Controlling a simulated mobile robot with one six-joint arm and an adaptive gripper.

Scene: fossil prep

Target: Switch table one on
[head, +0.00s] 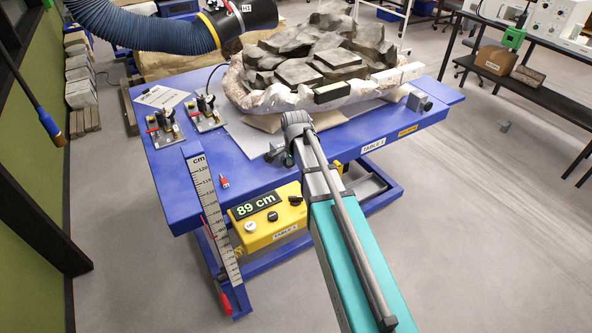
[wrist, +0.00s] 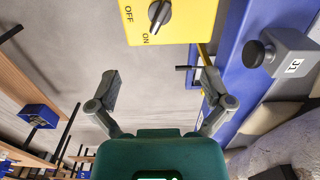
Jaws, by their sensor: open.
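In the wrist view a yellow switch box (wrist: 192,22) with OFF and ON markings is at the top, cut off by the frame. Its dark rotary knob (wrist: 160,14) has a pale mark; I cannot tell surely which marking it points to. My gripper (wrist: 160,80) is open and empty, its fingers spread below the box and apart from the knob. In the head view the blue table one (head: 261,158) carries TABLE 1 labels. A yellow control box (head: 262,232) on its front shows 89 cm.
A rock block in a pale jacket (head: 240,92) lies on the table. A grey knobbed block (wrist: 284,52) is right of the switch box.

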